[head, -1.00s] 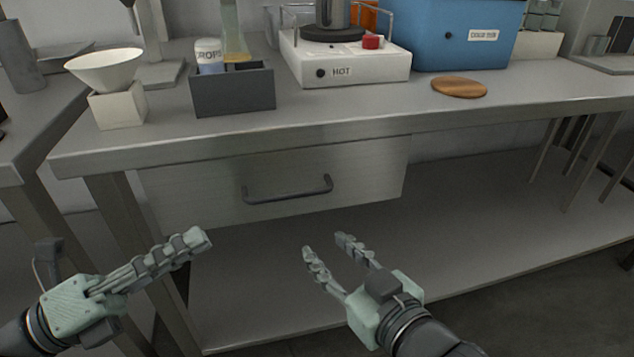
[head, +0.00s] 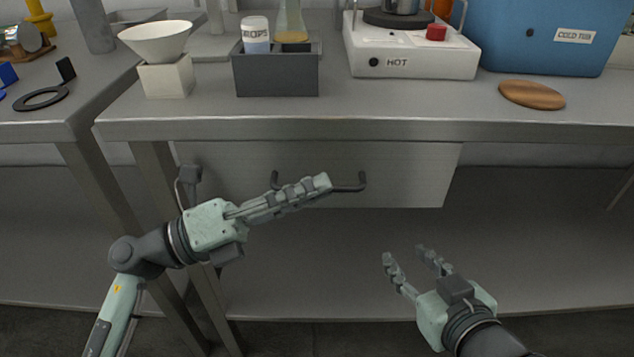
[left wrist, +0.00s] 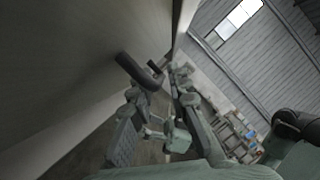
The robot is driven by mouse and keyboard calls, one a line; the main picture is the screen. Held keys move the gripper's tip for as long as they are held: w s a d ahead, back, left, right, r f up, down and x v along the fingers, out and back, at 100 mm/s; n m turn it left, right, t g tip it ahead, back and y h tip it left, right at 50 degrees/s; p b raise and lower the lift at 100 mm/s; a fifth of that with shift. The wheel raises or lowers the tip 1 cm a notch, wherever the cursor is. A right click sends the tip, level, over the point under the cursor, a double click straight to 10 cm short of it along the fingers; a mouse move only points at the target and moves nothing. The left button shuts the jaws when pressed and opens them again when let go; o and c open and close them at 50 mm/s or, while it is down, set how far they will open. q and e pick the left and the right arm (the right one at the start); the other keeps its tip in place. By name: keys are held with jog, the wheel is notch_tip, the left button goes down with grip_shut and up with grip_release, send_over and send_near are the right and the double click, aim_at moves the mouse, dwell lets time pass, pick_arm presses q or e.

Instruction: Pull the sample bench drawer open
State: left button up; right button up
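The sample bench drawer (head: 410,170) is a grey metal front under the bench top and looks shut. Its dark bar handle (head: 350,188) shows at both ends; its middle is hidden behind my left gripper. My left gripper (head: 322,183) reaches across in front of the handle, fingers pointing right. In the left wrist view the two fingers (left wrist: 160,100) stand apart, with the dark handle (left wrist: 138,72) close to their tips. I cannot tell whether they touch it.
On the bench top (head: 420,110) stand a white funnel in a block (head: 165,78), a dark grey rack (head: 277,78), a white hot plate (head: 440,62), a blue box (head: 540,40) and a wooden disc (head: 532,95). A lower shelf (head: 330,280) lies under the drawer.

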pick_arm(q)
jog(key=shift+w+d+r, duration=0.1)
jog(key=shift+w+d, duration=0.1)
jog(key=shift+d, duration=0.3)
pick_arm(e)
jog(key=shift+s+d+f, duration=0.15)
jog(key=shift+d+f, duration=0.1)
jog(key=shift+f, duration=0.05)
pick_arm(q)
jog(key=shift+c, duration=0.3)
grip_shut()
jog(key=shift+s, duration=0.15)
pick_arm(e)
jog(key=shift+s, duration=0.1)
